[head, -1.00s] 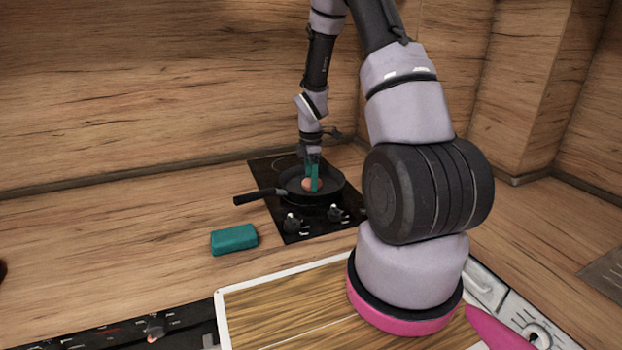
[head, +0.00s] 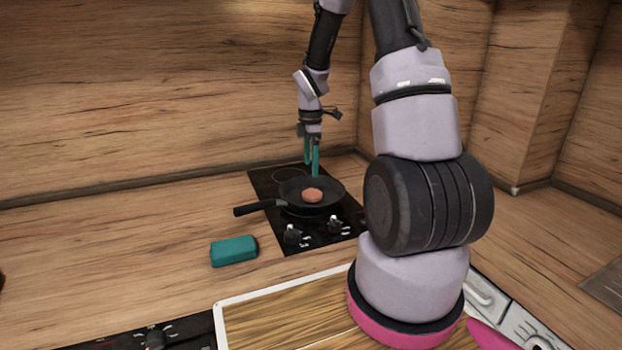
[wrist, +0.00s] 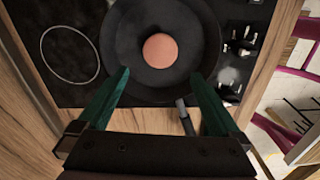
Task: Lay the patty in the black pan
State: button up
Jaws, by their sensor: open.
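The patty (head: 312,195) is a round, reddish-brown disc lying flat inside the black pan (head: 290,186). In the wrist view the patty (wrist: 160,50) sits near the middle of the pan floor (wrist: 125,45). The pan rests on the black hob, its handle pointing left in the head view. My gripper (head: 312,172) has teal fingers and is above the pan, apart from the patty. In the wrist view my gripper (wrist: 164,95) is open, its fingers wide apart with nothing between them.
The black hob (head: 290,236) has knobs along its front. A teal block (head: 234,251) lies on the wooden counter left of it. A white-rimmed wooden board (head: 290,315) is in front. The counter at left (head: 120,230) is clear.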

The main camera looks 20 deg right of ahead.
jog(key=s+a+r+m+t, duration=0.15)
jog(key=s+r+m, duration=0.25)
jog(key=r, duration=0.5)
jog(key=s+a+r+m+t, duration=0.1)
jog(key=s+a+r+m, duration=0.2)
jog(key=r, duration=0.6)
jog(key=s+a+r+m+t+y, duration=0.1)
jog(key=s+r+m+t, duration=0.1)
jog(key=s+r+m, duration=0.3)
jog(key=s+a+r+m+t+y, duration=0.1)
jog(key=s+a+r+m+t, duration=0.1)
jog(key=s+r+m, duration=0.3)
jog(key=shift+s+r+m+t, duration=0.3)
jog(key=shift+s+m, duration=1.6)
jog(key=shift+s, duration=1.6)
jog(key=shift+a, duration=0.1)
